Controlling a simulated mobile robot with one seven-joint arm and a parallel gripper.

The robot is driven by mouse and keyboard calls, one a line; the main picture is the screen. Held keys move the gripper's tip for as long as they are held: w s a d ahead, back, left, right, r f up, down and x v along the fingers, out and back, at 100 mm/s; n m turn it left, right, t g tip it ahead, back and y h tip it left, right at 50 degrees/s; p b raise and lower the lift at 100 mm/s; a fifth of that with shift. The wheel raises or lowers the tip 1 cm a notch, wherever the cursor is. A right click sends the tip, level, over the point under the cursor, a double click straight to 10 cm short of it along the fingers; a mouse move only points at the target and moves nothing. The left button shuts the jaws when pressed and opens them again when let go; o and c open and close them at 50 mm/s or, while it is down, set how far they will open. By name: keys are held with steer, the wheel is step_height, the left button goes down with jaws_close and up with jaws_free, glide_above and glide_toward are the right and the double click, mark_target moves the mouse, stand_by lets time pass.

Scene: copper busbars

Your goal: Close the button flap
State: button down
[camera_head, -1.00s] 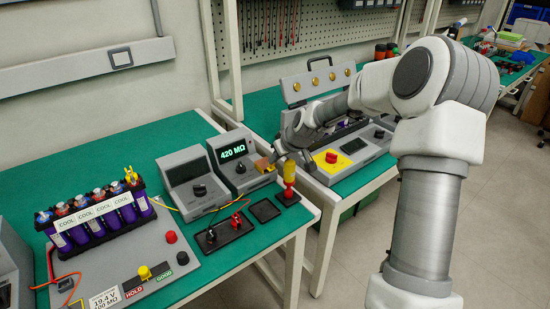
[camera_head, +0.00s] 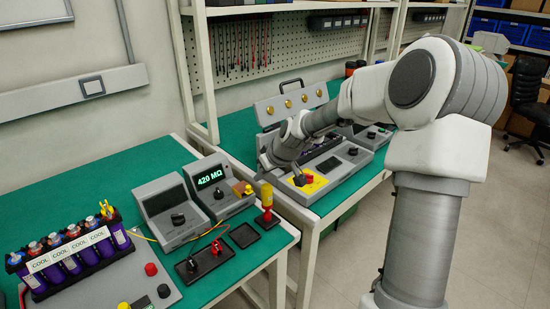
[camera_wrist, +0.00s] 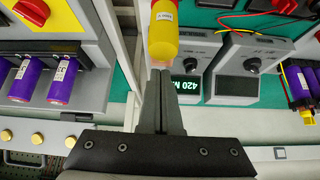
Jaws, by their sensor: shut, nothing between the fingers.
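No part is clearly recognisable as the button flap. On the right bench, a grey station has a yellow panel (camera_head: 318,185) with a red button (camera_head: 308,179). The red part also shows in the wrist view (camera_wrist: 33,11). My gripper (camera_wrist: 160,72) is shut and empty, its fingertips just below a yellow-and-red upright piece (camera_wrist: 163,38) in the picture.
The station's raised lid (camera_head: 290,103) with gold studs stands behind the panel. On the left bench (camera_head: 75,178) are a second grey meter (camera_head: 168,209), a rack of purple cells (camera_head: 75,255) and small dark trays (camera_head: 243,235). A gap separates the benches.

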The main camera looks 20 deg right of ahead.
steer(key=p+v, duration=0.2)
steer(key=v, duration=0.9)
steer(key=shift+s+p, duration=0.15)
steer(key=shift+p, duration=0.15)
